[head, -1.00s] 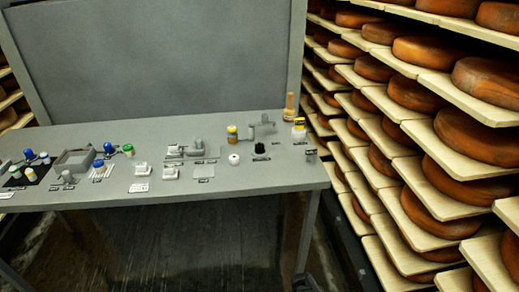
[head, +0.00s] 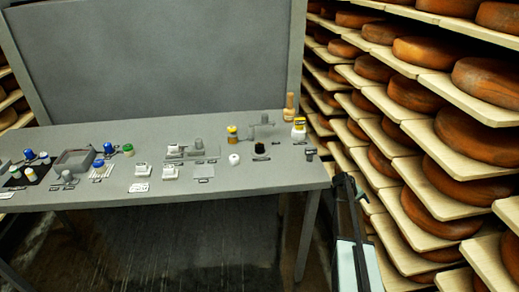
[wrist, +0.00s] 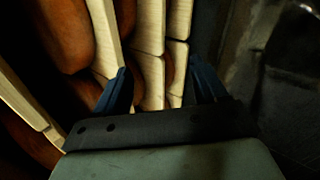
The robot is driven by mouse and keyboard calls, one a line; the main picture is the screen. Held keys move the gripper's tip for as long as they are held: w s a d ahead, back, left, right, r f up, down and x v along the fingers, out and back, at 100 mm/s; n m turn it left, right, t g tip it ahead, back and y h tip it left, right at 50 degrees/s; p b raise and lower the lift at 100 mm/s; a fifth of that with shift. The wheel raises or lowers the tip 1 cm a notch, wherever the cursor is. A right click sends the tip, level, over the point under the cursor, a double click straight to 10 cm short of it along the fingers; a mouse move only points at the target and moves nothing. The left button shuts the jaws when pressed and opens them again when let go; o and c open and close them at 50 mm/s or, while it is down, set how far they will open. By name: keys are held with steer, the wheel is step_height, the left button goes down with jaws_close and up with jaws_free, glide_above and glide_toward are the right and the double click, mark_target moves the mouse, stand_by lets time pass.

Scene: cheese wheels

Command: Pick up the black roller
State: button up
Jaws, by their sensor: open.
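A small black object (head: 260,149), the only piece that looks like the black roller, stands on the grey table towards its right end in the head view. It is too small there to make out its exact shape. My gripper (head: 347,184) is at the right, just off the table's right edge and beside the cheese shelves. It is apart from the black object. In the wrist view my gripper (wrist: 160,80) has its two dark blue fingers spread with nothing between them. The black object is not in the wrist view.
A white roll (head: 234,159), an amber jar (head: 232,132), a wooden bottle-shaped piece (head: 290,105) and a grey post (head: 310,154) stand near the black object. Shelves of cheese wheels (head: 430,150) rise close on the right. The table's front right is fairly clear.

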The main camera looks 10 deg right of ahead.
steer(key=w+r+n+t, duration=0.2)
steer(key=w+r, duration=0.8)
steer(key=r, duration=0.3)
steer(key=w+r+n+t, duration=0.1)
steer(key=w+r, duration=1)
steer(key=r, duration=0.3)
steer(key=w+a+r+n+y, duration=0.2)
steer(key=w+a+r+n, duration=0.25)
steer(key=a+r, duration=0.55)
steer(key=r+n+g+y, duration=0.25)
steer(key=n+y, duration=0.25)
steer(key=n, duration=0.6)
glide_above(259, 145)
steer(key=shift+g, duration=0.35)
steer(key=f, duration=0.6)
steer(key=w+f, duration=0.1)
steer(key=f, duration=0.2)
steer(key=shift+d, duration=0.15)
steer(key=shift+s+f, duration=0.2)
steer(key=shift+f, duration=1.05)
steer(key=shift+s+f, duration=0.2)
steer(key=shift+f, duration=1.05)
steer(key=c, duration=1.2)
